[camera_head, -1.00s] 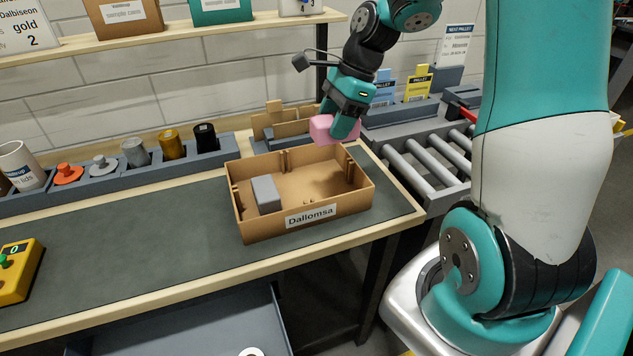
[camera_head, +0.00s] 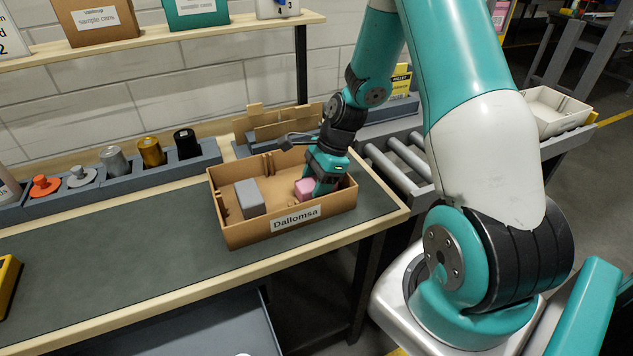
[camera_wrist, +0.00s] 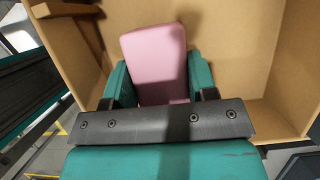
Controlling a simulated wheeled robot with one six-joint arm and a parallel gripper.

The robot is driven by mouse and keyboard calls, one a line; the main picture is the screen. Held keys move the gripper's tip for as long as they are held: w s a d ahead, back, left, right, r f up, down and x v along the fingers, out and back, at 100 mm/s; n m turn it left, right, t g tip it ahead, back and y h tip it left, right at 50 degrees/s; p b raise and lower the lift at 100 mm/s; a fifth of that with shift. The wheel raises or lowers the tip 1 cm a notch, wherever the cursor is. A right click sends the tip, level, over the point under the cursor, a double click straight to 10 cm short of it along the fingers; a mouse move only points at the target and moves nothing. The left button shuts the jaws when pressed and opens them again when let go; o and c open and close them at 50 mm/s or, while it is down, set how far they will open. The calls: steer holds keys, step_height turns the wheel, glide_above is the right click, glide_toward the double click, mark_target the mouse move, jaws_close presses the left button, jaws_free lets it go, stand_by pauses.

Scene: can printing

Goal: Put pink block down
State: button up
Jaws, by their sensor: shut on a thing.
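The pink block (camera_head: 306,188) is inside the cardboard box labelled "Dallomsa" (camera_head: 245,234), toward its right side. My gripper (camera_head: 311,190) reaches down into the box and is shut on the block. In the wrist view the pink block (camera_wrist: 155,62) sits between the two teal fingers of my gripper (camera_wrist: 160,80), with the box walls (camera_wrist: 240,40) around it. Whether the block touches the box floor I cannot tell.
A grey block (camera_head: 249,198) stands in the left part of the same box. A row of holders with coloured cans and lids (camera_head: 116,162) lies to the left. A roller conveyor (camera_head: 410,158) is at the right.

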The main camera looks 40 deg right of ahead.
steer(key=o, duration=0.9)
steer(key=shift+f, duration=0.1)
steer(key=v, duration=1.1)
steer(key=shift+r+b, duration=0.35)
steer(key=s+a+r+n, duration=0.3)
steer(key=a+r+n, duration=0.1)
steer(key=a+n, duration=0.45)
steer(key=s+a+r+n, duration=0.45)
steer(key=a+n, duration=0.25)
steer(key=a, duration=0.3)
steer(key=s+a+r+n+g, duration=0.1)
steer(key=s+a+r+n, duration=0.1)
steer(key=s+a+n, duration=0.6)
steer(key=s+n, duration=0.2)
steer(key=n, duration=0.3)
steer(key=shift+s+r, duration=0.25)
